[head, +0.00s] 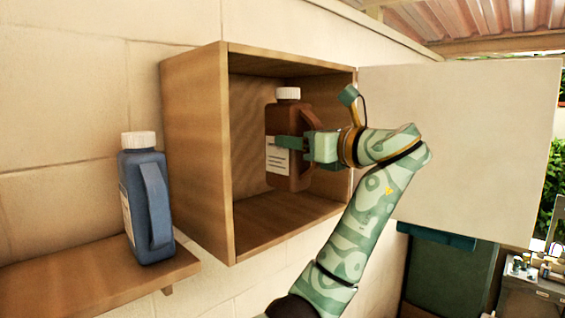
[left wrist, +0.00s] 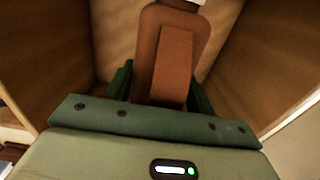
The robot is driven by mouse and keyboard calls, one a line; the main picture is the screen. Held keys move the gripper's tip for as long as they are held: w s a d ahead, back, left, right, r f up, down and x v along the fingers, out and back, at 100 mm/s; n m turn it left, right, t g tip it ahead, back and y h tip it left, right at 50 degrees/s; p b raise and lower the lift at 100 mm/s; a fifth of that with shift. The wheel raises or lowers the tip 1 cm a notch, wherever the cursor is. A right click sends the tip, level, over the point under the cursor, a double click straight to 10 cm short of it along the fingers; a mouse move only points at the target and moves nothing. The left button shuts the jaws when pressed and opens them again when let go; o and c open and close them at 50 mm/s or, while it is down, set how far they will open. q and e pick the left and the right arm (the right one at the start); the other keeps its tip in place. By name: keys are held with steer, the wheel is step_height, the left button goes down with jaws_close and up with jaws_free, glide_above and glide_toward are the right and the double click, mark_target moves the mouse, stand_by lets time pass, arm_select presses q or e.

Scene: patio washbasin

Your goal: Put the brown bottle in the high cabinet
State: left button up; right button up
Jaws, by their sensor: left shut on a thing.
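The brown bottle (head: 288,166) has a white cap and a pale label and stands upright within the opening of the wooden cabinet (head: 197,150). My left gripper (head: 292,143) is shut on the bottle's upper body, reaching in from the right. In the left wrist view the brown bottle (left wrist: 167,60) sits between the green fingers (left wrist: 163,92), its handle side facing the camera. The bottle's base shows close to the cabinet floor (head: 285,215); I cannot tell whether it touches. My right gripper is not in view.
The cabinet's pale door (head: 470,140) stands open to the right, behind my arm. A blue bottle (head: 147,200) with a white cap stands on a wooden shelf (head: 85,285) left of the cabinet. A dark green bin-like object (head: 445,270) is below the door.

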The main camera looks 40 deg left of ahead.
mark_target(283, 171)
arm_select(q)
steer(key=a, duration=0.1)
steer(key=a+f+p, duration=0.1)
steer(key=a, duration=0.1)
steer(key=a+f+p, duration=0.1)
steer(key=shift+w+a+f, duration=0.15)
steer(key=shift+f+p, duration=0.3)
steer(key=shift+f, duration=0.25)
step_height(283, 171, down, 3)
steer(key=shift+r+p, duration=0.1)
steer(key=shift+p, duration=0.85)
steer(key=shift+a+f, duration=0.15)
steer(key=shift+f, duration=0.2)
steer(key=o, duration=1.5)
steer(key=shift+f, duration=0.1)
steer(key=shift+o, duration=0.6)
